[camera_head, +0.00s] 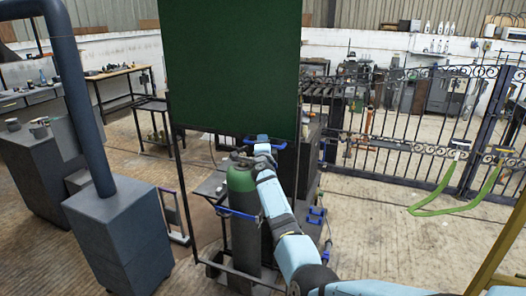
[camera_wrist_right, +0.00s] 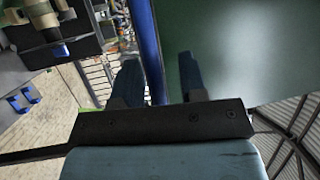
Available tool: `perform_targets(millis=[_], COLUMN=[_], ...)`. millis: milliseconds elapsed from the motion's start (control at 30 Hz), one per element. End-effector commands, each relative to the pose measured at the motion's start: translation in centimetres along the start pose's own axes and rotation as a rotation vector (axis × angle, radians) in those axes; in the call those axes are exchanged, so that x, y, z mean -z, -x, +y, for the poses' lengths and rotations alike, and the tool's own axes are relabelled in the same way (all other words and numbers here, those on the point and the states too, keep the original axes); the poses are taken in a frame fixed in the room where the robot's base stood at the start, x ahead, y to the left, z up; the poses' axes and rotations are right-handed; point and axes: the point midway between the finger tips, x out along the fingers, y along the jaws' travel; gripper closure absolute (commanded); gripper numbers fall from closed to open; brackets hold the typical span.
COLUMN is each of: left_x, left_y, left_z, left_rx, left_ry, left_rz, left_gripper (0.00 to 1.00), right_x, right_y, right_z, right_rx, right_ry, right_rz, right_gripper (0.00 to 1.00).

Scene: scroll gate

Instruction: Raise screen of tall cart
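The tall cart (camera_head: 178,185) has a thin dark frame and holds a large dark green screen (camera_head: 232,70). The screen's lower edge is just above the green-topped gas cylinder. My right arm reaches up from the bottom. Its gripper (camera_head: 262,146) is at the screen's lower edge, partly hidden by the arm. In the wrist view, the right gripper's two dark fingers (camera_wrist_right: 160,82) are apart. A blue bar (camera_wrist_right: 147,45) along the screen's edge runs between them, nearer the left finger. The screen (camera_wrist_right: 230,45) also fills the right side there. My left gripper is not in view.
The gas cylinder (camera_head: 242,190) stands in the cart close under my right gripper. A dark blue box with a tall pipe (camera_head: 118,230) stands left.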

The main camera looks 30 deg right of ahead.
Motion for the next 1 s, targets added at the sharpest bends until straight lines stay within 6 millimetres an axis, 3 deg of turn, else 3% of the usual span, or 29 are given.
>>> perform_targets(millis=[167,333,600,800,1000], left_x=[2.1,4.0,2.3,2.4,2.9], left_y=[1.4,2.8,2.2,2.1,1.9], left_z=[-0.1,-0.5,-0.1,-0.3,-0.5], left_rx=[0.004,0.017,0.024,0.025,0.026], left_ry=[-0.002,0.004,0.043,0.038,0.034], left_rz=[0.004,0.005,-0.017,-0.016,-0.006], left_gripper=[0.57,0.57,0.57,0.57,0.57], right_x=[0.0,0.0,-0.1,0.0,0.0], right_y=[2.1,5.8,11.5,13.3,13.6], right_z=[-0.5,-0.6,-0.1,-0.1,-0.1], right_rx=[-0.003,-0.003,0.000,0.001,0.001], right_ry=[0.001,0.000,-0.002,0.000,0.001], right_rz=[-0.001,-0.001,0.000,0.000,0.000], right_gripper=[0.61,0.61,0.61,0.61,0.61])
